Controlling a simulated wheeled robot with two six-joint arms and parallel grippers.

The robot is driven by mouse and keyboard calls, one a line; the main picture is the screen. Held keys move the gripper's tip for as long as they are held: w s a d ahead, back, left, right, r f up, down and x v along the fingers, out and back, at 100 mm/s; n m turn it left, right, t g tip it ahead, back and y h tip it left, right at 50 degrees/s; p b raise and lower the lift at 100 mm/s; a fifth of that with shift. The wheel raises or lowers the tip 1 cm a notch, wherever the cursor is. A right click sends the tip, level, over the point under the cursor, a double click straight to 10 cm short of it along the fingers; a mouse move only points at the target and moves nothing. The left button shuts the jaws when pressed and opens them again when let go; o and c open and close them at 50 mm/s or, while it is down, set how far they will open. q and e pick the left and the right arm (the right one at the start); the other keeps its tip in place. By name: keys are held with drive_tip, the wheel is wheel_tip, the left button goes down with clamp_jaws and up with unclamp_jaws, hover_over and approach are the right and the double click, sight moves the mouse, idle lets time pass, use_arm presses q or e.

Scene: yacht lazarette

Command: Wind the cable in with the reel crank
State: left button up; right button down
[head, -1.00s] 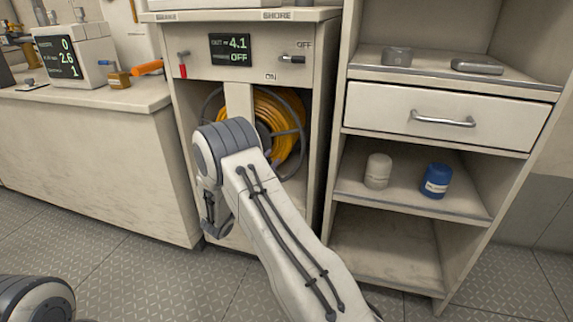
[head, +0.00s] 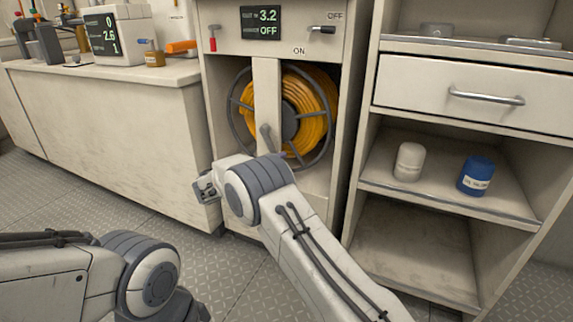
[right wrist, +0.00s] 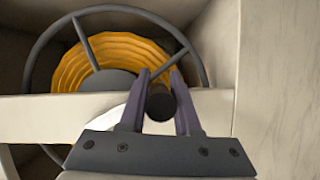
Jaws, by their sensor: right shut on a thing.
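The cable reel (head: 330,115) stands upright in the open cabinet bay, with orange cable (head: 312,105) wound on it behind a dark spoked rim. The display (head: 261,22) above reads 3.2 out and OFF. In the right wrist view, my right gripper (right wrist: 160,90) is shut on the dark round crank handle (right wrist: 160,103), with a finger on each side. The reel (right wrist: 203,60) and cable (right wrist: 95,62) show behind it. In the head view my right arm hides most of that gripper. My left arm shows at the lower left; its gripper is out of view.
A pale post (head: 266,95) stands in front of the reel. A red lever (head: 212,42) and a switch (head: 321,29) marked OFF and ON are on the panel. At right, shelves hold a white jar (head: 409,161) and a blue jar (head: 476,176) below a drawer (head: 480,96).

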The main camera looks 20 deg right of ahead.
drive_tip(key=w+a+f+m+y+b, duration=0.1)
drive_tip(key=w+a+m+y+b, duration=0.3)
drive_tip(key=w+a+m, duration=0.1)
drive_tip(key=shift+w+a+m+t, duration=0.4)
drive_tip(key=shift+a+m, duration=0.25)
drive_tip(key=shift+m, duration=0.75)
drive_tip(key=c, duration=0.6)
unclamp_jaws()
drive_tip(key=shift+a, duration=0.1)
